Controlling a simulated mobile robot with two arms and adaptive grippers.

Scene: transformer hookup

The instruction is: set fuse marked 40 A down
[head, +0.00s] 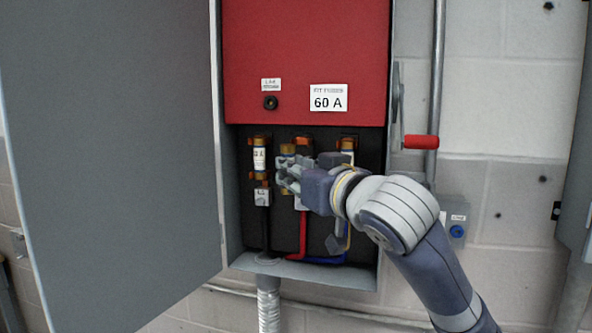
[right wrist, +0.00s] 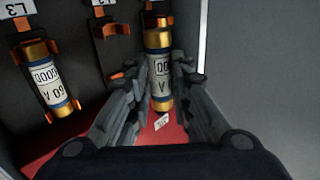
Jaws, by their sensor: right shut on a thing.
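My right gripper (head: 287,178) is inside the open cabinet, in front of the middle fuse position. It is shut on a fuse (right wrist: 161,75) with brass ends and a white label; "A" shows, but its number is not readable. The held fuse (head: 287,160) also shows partly in the head view, behind the fingers. It appears to stand a little out from the clips; contact with them cannot be told. The middle clips (right wrist: 110,30) look empty in the right wrist view. My left gripper is not in view.
One fuse (head: 259,158) stands in the left position. Another, marked 60 A in the right wrist view (right wrist: 45,77), stands under L3. A red cover (head: 300,50) labelled 60 A is above. The cabinet door (head: 110,160) stands open left; a red-handled lever (head: 421,142) is right.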

